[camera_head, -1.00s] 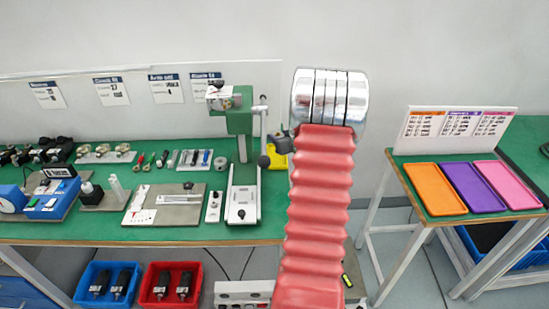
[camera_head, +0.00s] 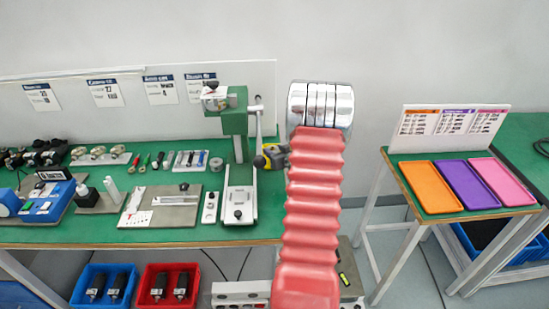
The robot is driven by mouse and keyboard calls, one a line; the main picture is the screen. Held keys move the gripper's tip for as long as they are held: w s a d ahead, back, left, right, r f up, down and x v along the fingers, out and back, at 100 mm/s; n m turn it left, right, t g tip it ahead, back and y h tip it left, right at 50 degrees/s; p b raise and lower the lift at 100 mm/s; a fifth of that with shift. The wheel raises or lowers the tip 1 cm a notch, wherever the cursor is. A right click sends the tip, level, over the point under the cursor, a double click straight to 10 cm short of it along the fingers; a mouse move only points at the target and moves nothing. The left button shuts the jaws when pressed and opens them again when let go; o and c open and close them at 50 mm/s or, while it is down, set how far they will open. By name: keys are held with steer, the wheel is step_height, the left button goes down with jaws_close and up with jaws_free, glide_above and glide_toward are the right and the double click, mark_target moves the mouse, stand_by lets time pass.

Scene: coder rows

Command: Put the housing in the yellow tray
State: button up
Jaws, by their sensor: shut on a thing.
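My red ribbed arm with its silver joint fills the middle of the view, and my gripper is hidden behind it. A small yellow and dark grey piece (camera_head: 270,157) shows at the arm's left edge, over the bench. I cannot tell whether it is part of my gripper, a held thing or something on the bench. I cannot pick out the housing for certain. No clearly yellow tray shows. An orange tray (camera_head: 432,187), a purple tray (camera_head: 466,184) and a pink tray (camera_head: 502,182) lie side by side, empty, on the right-hand table.
The green bench (camera_head: 135,235) on the left carries a press (camera_head: 238,150), a grey plate (camera_head: 165,205), small tools and several fittings. A blue bin (camera_head: 103,288) and a red bin (camera_head: 167,288) below hold black parts. A sign (camera_head: 450,122) stands behind the trays. A floor gap separates the tables.

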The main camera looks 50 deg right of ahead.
steer(key=shift+f, duration=1.55)
steer(key=shift+f, duration=0.3)
